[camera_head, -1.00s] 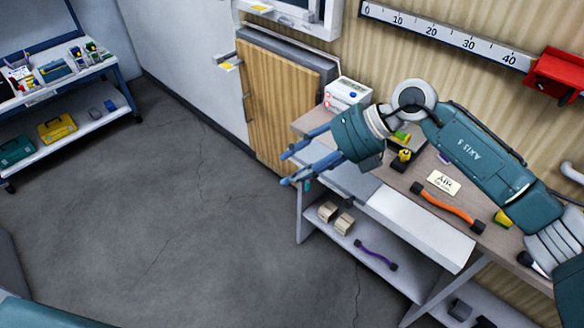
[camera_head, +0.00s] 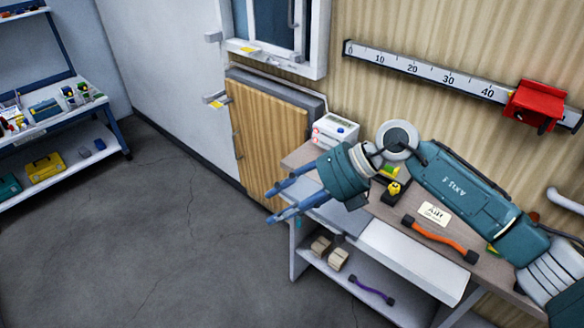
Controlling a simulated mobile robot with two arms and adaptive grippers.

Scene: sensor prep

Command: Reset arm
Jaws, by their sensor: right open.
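My right gripper (camera_head: 277,202) is at the centre of the head view, with its arm coming in from the right. Its two blue fingers are spread apart and point left, with nothing between them. It hangs over the left end of the workbench (camera_head: 296,158), in front of the wooden cabinet door. The teal forearm crosses above the bench top and hides part of it. My left gripper is not in the picture.
On the bench are a white box (camera_head: 335,129), a yellow-and-black part (camera_head: 393,191), an AIR card (camera_head: 434,213) and an orange hose (camera_head: 440,240). Cartons (camera_head: 337,258) and a purple hose (camera_head: 371,290) lie on its shelf. Floor (camera_head: 150,240) to the left is clear.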

